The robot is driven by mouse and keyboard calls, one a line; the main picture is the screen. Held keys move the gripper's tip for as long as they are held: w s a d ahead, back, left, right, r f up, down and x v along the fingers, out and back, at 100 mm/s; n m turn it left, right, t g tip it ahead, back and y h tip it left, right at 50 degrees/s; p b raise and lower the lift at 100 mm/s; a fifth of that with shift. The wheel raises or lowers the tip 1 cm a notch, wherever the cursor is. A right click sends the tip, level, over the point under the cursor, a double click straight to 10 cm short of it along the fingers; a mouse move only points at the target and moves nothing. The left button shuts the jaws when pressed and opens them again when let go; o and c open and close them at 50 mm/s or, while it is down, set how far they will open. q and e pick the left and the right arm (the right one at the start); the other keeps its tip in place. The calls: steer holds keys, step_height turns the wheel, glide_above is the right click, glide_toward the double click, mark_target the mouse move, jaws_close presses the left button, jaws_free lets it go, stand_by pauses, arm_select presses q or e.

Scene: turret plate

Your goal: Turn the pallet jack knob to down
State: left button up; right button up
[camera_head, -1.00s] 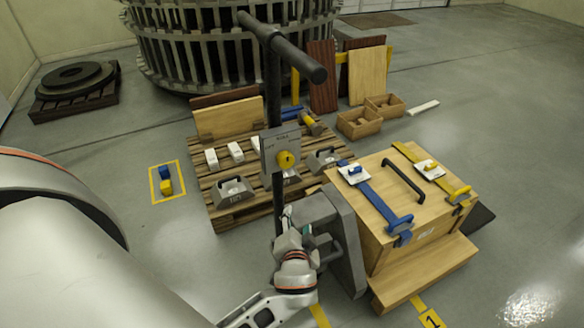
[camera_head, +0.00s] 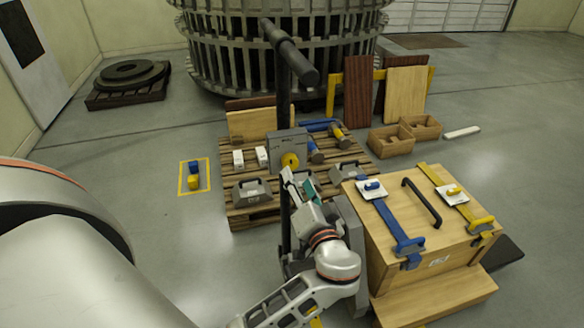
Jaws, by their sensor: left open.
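The yellow knob (camera_head: 290,160) sits on a grey plate (camera_head: 285,142) on the upright dark post of the pallet jack, whose T-handle (camera_head: 291,56) rises above it. The lettering on the plate is too small to read now. My left gripper (camera_head: 297,182) is open, just below the knob and slightly to its right. Its fingers point up toward the knob; I cannot tell whether they touch it. The gripper hides the plate's lower part and some of the post. My right gripper is not in view.
A wooden crate (camera_head: 411,262) with blue and yellow straps stands close on the right. Behind the post, a wooden pallet (camera_head: 244,217) carries grey weights and white blocks. Open wooden boxes (camera_head: 390,141) lie farther back. Floor at the left is clear around the yellow-marked square.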

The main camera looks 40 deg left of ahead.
mark_target(291, 166)
arm_select(q)
steer(key=x, duration=0.6)
steer(key=shift+w+a, duration=0.2)
steer(key=shift+a, duration=0.1)
steer(key=c, duration=1.1)
